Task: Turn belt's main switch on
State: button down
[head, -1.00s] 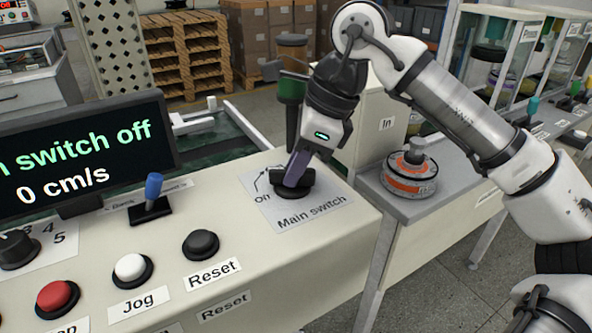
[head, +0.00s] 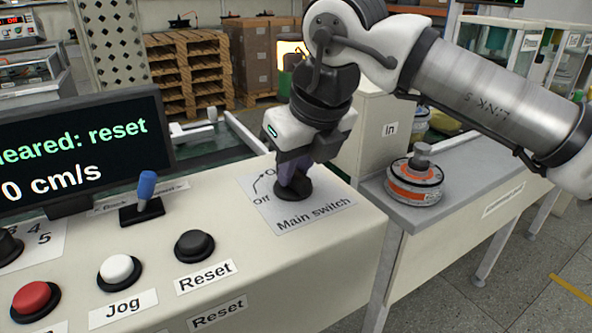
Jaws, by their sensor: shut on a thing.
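The main switch (head: 293,191) is a black rotary knob on a white label plate (head: 320,213) at the right end of the cream control panel. The plate reads "Main switch", with "Off" at its left and a partly covered word above a curved arrow. My gripper (head: 297,176) points down from above and is shut on the knob. Its fingers hide most of the knob's handle, so its exact pointing is hard to read. The display (head: 75,155) at the left shows "...leared: reset" in green and "0 cm/s" in white, cut off by the picture's edge.
On the panel are a blue-tipped lever (head: 146,190), a black Reset button (head: 195,245), a white Jog button (head: 119,270) and a red button (head: 35,299). An orange-and-grey hub motor (head: 414,182) sits on the grey table to the right. Pallets and boxes stand behind.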

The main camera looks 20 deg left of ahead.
jog(key=shift+m, duration=0.6)
jog(key=c, duration=1.4)
grip_release()
jog(key=shift+o, duration=0.2)
jog(key=p+v, duration=0.1)
jog(key=v, duration=1.3)
jog(key=shift+s+a+p, duration=0.25)
jog(key=shift+a+p, duration=0.1)
jog(key=shift+p, duration=0.05)
jog(key=shift+s+f+h, duration=0.1)
jog(key=shift+h, duration=0.2)
